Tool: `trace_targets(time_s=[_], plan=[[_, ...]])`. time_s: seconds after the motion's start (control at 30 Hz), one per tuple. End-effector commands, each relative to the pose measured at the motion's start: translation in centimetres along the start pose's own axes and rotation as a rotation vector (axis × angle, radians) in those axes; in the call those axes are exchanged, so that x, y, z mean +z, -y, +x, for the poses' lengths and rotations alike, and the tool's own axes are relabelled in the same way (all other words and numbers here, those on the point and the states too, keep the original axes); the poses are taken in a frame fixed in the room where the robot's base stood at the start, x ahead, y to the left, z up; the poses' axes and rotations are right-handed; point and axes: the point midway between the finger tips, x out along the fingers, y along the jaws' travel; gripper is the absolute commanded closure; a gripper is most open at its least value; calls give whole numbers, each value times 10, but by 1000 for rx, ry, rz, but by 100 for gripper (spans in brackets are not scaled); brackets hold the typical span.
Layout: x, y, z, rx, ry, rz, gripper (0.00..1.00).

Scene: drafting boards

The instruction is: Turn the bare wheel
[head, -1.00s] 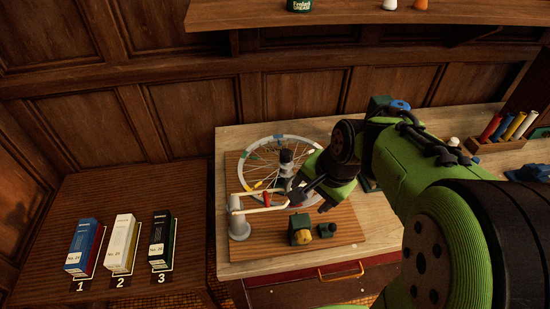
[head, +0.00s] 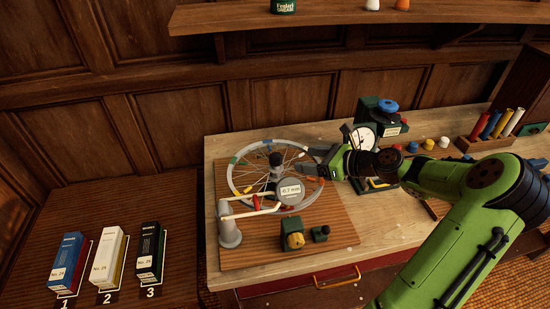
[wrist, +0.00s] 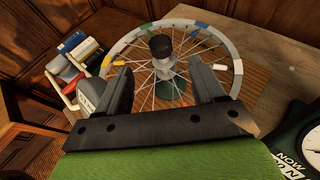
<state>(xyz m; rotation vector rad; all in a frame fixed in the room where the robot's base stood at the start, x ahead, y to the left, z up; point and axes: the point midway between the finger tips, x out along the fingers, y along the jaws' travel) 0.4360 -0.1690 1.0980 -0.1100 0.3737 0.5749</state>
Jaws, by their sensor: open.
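In the wrist view the open jaws (wrist: 163,85) are apart with nothing held. The hub and spokes show between and beyond them, and the rim (wrist: 237,68) arcs behind. I cannot tell whether a finger touches the rim.
A round gauge (head: 290,190) reading 0.7 mm sits at the near rim, beside a grey post (head: 229,230) with a pale arm. A green block with a yellow knob (head: 296,240) stands in front. A green dial device (head: 383,118) stands right. Boxes (head: 108,257) stand left.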

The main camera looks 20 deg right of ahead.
Motion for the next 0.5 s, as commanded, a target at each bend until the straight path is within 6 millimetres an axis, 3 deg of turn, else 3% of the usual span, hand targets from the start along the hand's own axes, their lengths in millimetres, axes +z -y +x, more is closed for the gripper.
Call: trace_targets(time_s=[0.03,0.3,0.5], plan=[[-1,-2,16,8,1,-3,31],[-2,-2,83,7,-2,-3,31],[-1,-2,111,4,-2,-4,31]])
